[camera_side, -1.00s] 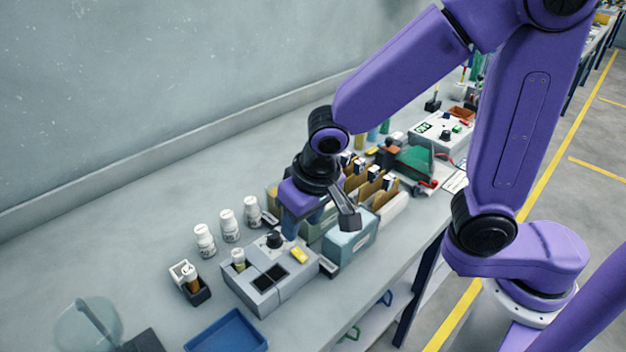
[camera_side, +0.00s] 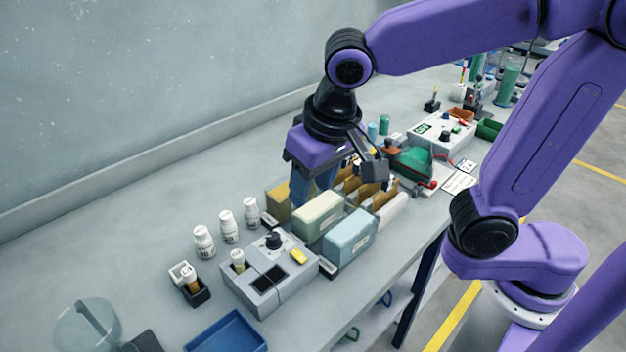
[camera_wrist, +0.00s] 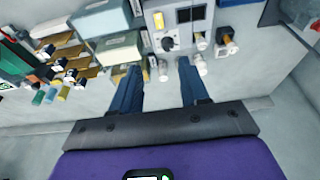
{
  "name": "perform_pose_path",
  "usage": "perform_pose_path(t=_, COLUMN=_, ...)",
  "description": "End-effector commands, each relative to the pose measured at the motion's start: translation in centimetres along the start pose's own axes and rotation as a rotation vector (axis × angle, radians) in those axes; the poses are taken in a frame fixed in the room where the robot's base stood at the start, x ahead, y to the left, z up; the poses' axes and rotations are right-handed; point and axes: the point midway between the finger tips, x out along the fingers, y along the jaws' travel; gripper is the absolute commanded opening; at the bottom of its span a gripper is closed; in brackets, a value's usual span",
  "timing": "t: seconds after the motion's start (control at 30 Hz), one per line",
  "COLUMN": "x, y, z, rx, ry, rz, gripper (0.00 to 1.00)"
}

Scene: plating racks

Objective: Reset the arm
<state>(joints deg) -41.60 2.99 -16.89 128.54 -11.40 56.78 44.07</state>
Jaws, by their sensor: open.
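My gripper (camera_side: 312,190) is purple with blue fingers. In the side view it hangs above the bench, over the back of the brown file rack and the pale boxes. The fingers point toward the grey device (camera_wrist: 174,24) and the small white bottles (camera_wrist: 200,64). In the side view the fingertips are partly hidden behind the pale green box (camera_side: 318,213) or overlap it; I cannot tell how high above the bench they are.
The grey device (camera_side: 266,275) with a black knob stands left of the pale blue box (camera_side: 350,236). White bottles (camera_side: 228,226) stand behind it. A blue tray (camera_side: 226,334) lies at the front. Bare bench (camera_side: 110,235) extends to the left and along the wall.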

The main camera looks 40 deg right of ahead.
Motion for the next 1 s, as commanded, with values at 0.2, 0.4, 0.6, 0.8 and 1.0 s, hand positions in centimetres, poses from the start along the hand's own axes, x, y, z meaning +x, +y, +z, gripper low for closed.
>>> perform_pose_path(t=0.2, x=0.4, y=0.4, z=0.0, rx=-0.04, ry=-0.01, rz=-0.004, gripper=0.45)
perform_pose_path(t=0.4, x=1.2, y=1.8, z=0.3, rx=-0.169, ry=-0.04, rz=-0.021, gripper=0.45)
perform_pose_path(t=0.6, x=2.0, y=3.7, z=1.1, rx=-0.313, ry=-0.07, rz=-0.041, gripper=0.45)
perform_pose_path(t=0.8, x=2.6, y=5.9, z=2.6, rx=-0.458, ry=-0.1, rz=-0.061, gripper=0.45)
perform_pose_path(t=1.0, x=2.9, y=8.3, z=4.7, rx=-0.6, ry=-0.127, rz=-0.082, gripper=0.45)
